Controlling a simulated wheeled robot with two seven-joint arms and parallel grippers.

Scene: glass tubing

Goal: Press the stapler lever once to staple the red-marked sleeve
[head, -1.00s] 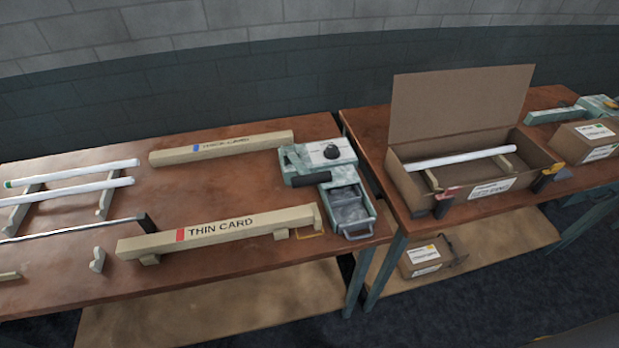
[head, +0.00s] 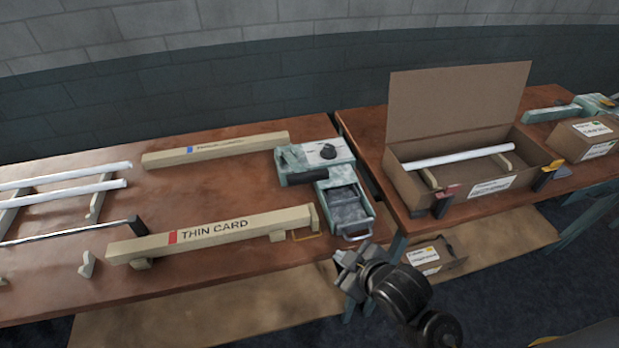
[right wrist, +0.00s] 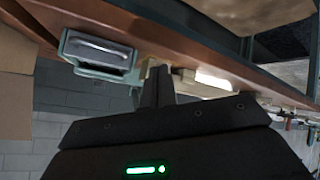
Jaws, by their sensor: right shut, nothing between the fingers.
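A teal machine (head: 315,161) with a black knob stands behind that end; I cannot tell which part is a lever. Its tray (head: 345,208) with a metal handle faces front, and shows in the right wrist view (right wrist: 98,55). My right gripper (head: 350,268) is shut and empty, in front of the table edge, apart from the tray and sleeve. My left gripper is out of view.
A blue-marked sleeve (head: 215,149) lies at the back. White tubes (head: 65,187) rest on supports at left. A dark rod (head: 75,229) lies before them. An open carton (head: 460,180) holding a white tube is on the right table (head: 362,125). A gap separates the tables.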

